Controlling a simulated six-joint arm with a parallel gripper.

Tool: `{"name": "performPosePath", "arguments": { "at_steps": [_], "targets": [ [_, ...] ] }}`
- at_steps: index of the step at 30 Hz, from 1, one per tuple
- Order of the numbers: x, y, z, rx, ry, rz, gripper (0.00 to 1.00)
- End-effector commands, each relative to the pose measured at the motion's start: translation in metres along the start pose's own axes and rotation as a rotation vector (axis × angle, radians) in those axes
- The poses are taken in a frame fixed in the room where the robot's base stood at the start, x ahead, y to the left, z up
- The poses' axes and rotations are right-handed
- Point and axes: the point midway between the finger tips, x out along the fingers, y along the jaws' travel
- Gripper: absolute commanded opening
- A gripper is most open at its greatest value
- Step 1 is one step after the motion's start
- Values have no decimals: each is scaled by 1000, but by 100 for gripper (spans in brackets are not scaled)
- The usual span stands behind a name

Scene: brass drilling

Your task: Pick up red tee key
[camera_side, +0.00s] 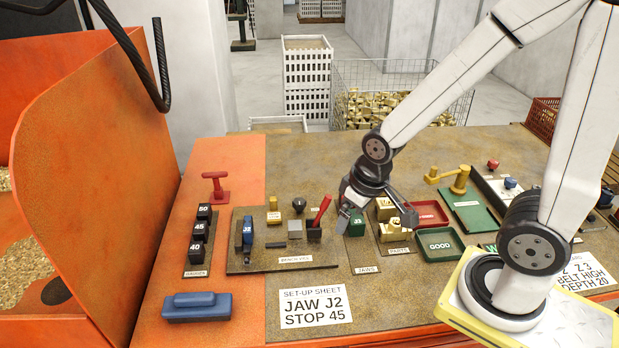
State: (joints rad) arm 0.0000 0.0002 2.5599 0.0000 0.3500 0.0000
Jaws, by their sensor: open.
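A red tee-shaped key (214,186) stands upright on the orange surface at the left, behind the black numbered blocks, with its crossbar on top. My gripper (376,216) is open, its two fingers spread apart and pointing down, well to the right of the red tee key. The green jaw block (356,226) is close to its left finger; I cannot tell whether they touch. Brass parts show behind and beside the fingers, partly covered by the gripper.
Black blocks marked 50, 45 and 40 (199,227) stand in front of the tee key. A board (270,264) holds a blue block, a red-handled tool (321,210) in a dark holder and small pieces. A blue brush-like block (197,306) lies front left. Green (439,243) and red trays lie right.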

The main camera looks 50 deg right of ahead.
Motion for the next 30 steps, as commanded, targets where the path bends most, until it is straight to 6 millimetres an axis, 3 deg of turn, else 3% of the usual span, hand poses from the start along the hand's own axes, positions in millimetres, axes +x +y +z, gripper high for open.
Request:
{"name": "performPosePath", "arguments": {
  "at_steps": [12,15,25,30],
  "targets": [
    [0,0,0,0,0,0,100],
    [0,0,0,0,0,0,72],
    [0,0,-1,-1,1,0,72],
    [1,0,-14,-10,4,-4,72]
  ]
}}
